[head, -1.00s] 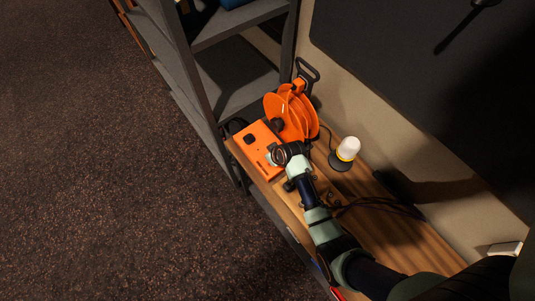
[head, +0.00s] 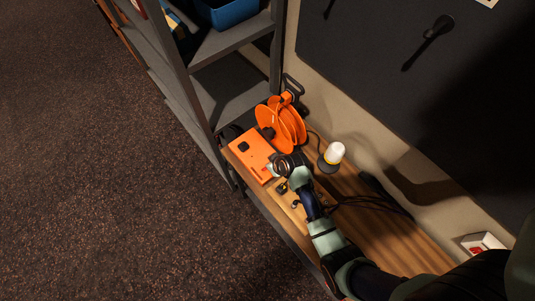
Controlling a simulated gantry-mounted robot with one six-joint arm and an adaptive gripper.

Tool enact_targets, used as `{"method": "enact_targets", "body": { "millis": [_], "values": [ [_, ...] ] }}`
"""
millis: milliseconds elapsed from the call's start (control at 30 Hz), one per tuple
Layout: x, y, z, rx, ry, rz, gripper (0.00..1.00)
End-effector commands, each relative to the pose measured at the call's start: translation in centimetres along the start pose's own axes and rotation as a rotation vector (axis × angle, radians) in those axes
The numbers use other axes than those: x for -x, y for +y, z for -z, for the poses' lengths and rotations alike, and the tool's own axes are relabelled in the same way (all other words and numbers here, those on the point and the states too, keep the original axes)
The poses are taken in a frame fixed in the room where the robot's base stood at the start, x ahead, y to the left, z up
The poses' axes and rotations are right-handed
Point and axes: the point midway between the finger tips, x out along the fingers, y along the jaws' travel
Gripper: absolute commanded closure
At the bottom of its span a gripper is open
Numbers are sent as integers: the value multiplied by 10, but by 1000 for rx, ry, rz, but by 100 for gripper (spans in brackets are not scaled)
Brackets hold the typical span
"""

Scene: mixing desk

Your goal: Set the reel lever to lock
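An orange cable reel (head: 282,124) stands at the far end of the wooden desk, with a dark handle frame (head: 293,86) behind it. An orange box (head: 250,147) with a dark square and a dark knob on top lies in front of the reel. I cannot make out which part is the reel lever or how it is set. My gripper (head: 279,168) is at the near right end of the orange box, just short of the reel. Its fingers are small and partly hidden by my wrist, so I cannot tell whether they are open or touching anything.
A white-topped lamp with a yellow band (head: 334,153) stands right of my gripper. Dark cables (head: 375,205) lie on the wooden desk (head: 400,250). A grey shelf (head: 240,100) rises at the desk's far end. A dark wall panel (head: 390,90) is at the right.

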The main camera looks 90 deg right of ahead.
Motion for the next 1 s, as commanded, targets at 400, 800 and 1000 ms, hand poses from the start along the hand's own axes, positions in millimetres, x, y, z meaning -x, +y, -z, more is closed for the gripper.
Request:
{"method": "enact_targets", "body": {
  "millis": [400, 800, 1000],
  "values": [
    [24, -3, -4, 6, 0, 3, 100],
    [24, -3, -4, 7, 0, 3, 100],
    [28, -11, 5, 25, 12, 8, 100]
  ]
}}
